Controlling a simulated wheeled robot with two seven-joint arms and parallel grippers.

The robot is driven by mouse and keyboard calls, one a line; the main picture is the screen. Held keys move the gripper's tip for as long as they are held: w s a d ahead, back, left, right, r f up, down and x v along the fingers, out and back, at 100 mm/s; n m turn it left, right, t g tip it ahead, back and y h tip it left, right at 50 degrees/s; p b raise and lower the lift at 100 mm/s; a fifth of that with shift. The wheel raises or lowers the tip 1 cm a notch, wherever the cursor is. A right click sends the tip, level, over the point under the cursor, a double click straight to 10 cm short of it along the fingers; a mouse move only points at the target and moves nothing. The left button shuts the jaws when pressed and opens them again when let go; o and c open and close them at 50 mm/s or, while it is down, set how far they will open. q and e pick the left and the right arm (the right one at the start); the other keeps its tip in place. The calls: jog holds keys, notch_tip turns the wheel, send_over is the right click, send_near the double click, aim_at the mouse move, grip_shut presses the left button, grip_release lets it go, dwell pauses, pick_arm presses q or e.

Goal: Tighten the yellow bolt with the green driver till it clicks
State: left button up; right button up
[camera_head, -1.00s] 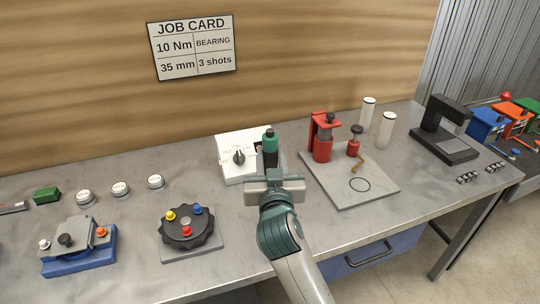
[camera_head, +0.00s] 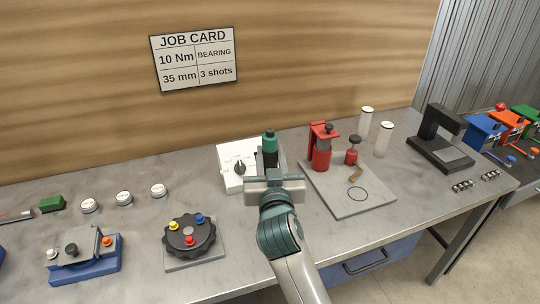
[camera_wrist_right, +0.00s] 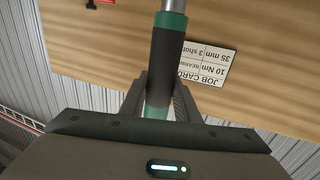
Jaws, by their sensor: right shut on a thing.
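My right gripper (camera_head: 272,172) is shut on the green driver (camera_head: 270,143), which stands up from the jaws in the head view. In the right wrist view, the driver's dark grip and green bands (camera_wrist_right: 167,55) show between the two fingers (camera_wrist_right: 160,98); its tip is out of frame. The yellow bolt (camera_head: 173,226) is on a dark scalloped disc (camera_head: 187,241) on a grey plate, left of and nearer than the gripper. A blue bolt (camera_head: 199,219) and a red bolt (camera_head: 190,241) are on the same disc. The driver is well apart from the yellow bolt. My left gripper is out of view.
A white box with a dial (camera_head: 232,178) stands just behind the gripper. A red press (camera_head: 320,150) on a grey plate is to the right, with white cylinders behind. A blue fixture (camera_head: 82,270) stands at the left. The job card (camera_head: 194,60) hangs behind, reading 10 Nm.

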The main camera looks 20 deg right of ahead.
aim_at(271, 145)
jog(key=shift+r+p, duration=1.95)
jog(key=shift+r, duration=0.4)
